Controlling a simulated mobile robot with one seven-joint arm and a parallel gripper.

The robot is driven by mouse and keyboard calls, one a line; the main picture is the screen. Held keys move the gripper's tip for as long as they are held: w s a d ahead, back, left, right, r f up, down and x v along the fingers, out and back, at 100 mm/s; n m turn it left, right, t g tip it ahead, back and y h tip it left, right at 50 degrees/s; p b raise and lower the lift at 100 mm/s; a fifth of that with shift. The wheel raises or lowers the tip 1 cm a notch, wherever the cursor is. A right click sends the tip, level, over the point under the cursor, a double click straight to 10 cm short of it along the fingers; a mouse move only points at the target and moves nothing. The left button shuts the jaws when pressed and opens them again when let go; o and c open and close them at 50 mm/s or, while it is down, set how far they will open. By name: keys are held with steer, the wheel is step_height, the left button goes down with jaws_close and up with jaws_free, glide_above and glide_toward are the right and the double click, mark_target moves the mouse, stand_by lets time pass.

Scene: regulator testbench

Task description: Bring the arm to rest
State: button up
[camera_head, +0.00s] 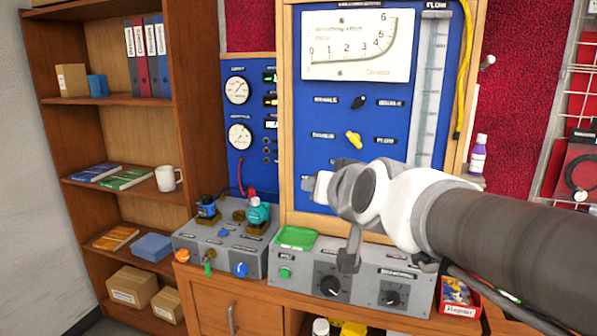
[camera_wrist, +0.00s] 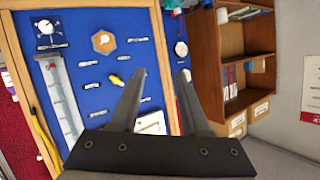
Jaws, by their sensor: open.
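My arm reaches in from the right in the head view, in front of the blue test panel (camera_head: 300,105). The wrist hides the lower right part of the panel. In the wrist view my gripper (camera_wrist: 161,73) is open, with two dark fingers apart and nothing between them. The fingers point toward the blue panel (camera_wrist: 107,95) and the shelf side. A yellow knob (camera_head: 354,140) sits on the panel, left of and above the wrist. It also shows in the wrist view (camera_wrist: 117,80), just left of the left finger.
Below the arm stand grey control boxes (camera_head: 350,287) with knobs and a green tray (camera_head: 296,238). A wooden shelf (camera_head: 120,100) with a white mug (camera_head: 168,178) stands at left. A purple-white bottle (camera_head: 478,155) and a red box (camera_head: 458,298) are near the arm at right.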

steer(key=s+d+f+g+h+p, duration=0.1)
steer(key=s+d+f+g, duration=0.3)
steer(key=s, duration=0.6)
steer(key=s+d+f+g+h+p, duration=0.1)
steer(key=s+d+f+g+h, duration=0.1)
steer(key=s+d+f, duration=0.4)
steer(key=s+f+g, duration=0.1)
steer(key=s+f, duration=0.1)
steer(key=s, duration=0.2)
steer(key=shift+f+n+g, duration=0.3)
steer(key=shift+g, duration=0.1)
